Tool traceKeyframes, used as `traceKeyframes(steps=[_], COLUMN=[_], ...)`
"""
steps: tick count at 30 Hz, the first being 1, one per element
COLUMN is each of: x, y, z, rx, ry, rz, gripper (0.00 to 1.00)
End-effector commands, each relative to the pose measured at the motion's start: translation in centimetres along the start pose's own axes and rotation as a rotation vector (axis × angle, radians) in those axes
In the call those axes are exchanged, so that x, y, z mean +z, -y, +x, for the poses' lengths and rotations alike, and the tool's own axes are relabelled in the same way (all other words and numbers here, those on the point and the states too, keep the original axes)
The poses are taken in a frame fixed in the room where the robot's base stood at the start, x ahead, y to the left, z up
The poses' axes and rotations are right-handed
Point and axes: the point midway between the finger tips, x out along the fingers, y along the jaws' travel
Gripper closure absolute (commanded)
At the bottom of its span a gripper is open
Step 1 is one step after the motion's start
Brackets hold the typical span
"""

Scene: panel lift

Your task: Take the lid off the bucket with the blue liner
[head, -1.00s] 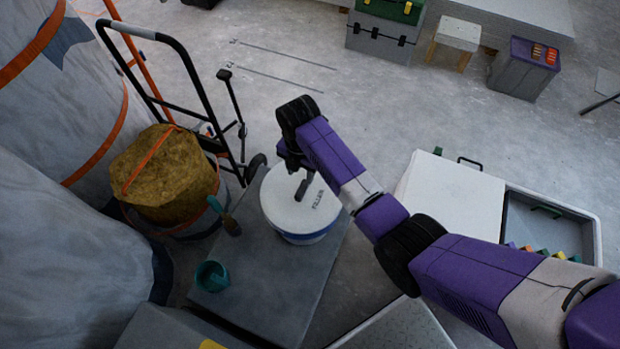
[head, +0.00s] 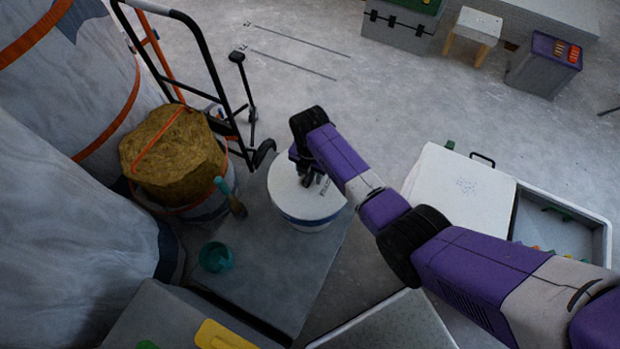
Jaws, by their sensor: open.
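A white bucket with a blue band (head: 305,222) stands at the back end of a grey platform. Its white lid (head: 290,195), with dark lettering at the right, covers the top, so the inside and any liner are hidden. My gripper (head: 308,182) reaches in from the right and is over the lid, pointing down at its upper right part. It is open. My wrist and forearm hide part of the lid. I cannot tell whether the fingertips touch the lid.
A teal cup (head: 215,257) and a teal-handled brush (head: 229,197) are left of the bucket on the grey platform (head: 262,285). A tub of yellow-brown material (head: 172,155) and a black hand truck (head: 205,65) stand behind left. A white case (head: 460,190) lies at right.

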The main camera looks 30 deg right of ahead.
Motion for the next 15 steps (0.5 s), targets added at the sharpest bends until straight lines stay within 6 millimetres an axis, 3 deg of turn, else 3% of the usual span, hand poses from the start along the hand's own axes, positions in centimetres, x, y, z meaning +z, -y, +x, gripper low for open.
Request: traceKeyframes(steps=[3, 9, 15], x=[0.01, 0.01, 0.03], y=[-0.01, -0.01, -0.02], z=[-0.05, -0.06, -0.1], rx=[0.0, 0.0, 0.0], ry=[0.0, 0.0, 0.0], rz=[0.0, 0.0, 0.0], gripper=[0.58, 0.98, 1.0])
